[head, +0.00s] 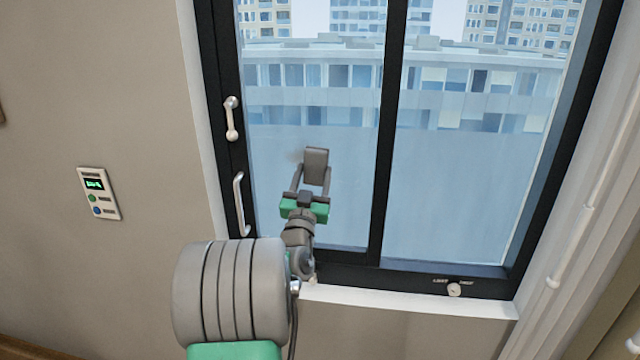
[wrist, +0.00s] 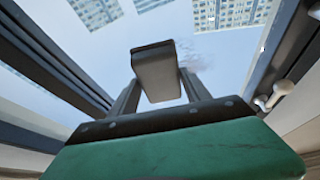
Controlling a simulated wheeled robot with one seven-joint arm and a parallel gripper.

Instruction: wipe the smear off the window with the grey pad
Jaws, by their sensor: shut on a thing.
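My gripper (head: 313,184) is shut on the grey pad (head: 316,165) and holds it up in front of the left window pane (head: 320,110). In the wrist view the pad (wrist: 157,72) sits between the two fingers. A faint greyish smear (head: 296,155) shows on the glass just left of the pad's upper edge. In the wrist view the smear (wrist: 196,58) shows just right of the pad, partly hidden behind it. I cannot tell whether the pad touches the glass.
The window has a dark frame (head: 390,130) with an upright bar between two panes. Two handles (head: 231,118) (head: 240,203) stick out on the left frame. A wall panel (head: 99,194) is at left.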

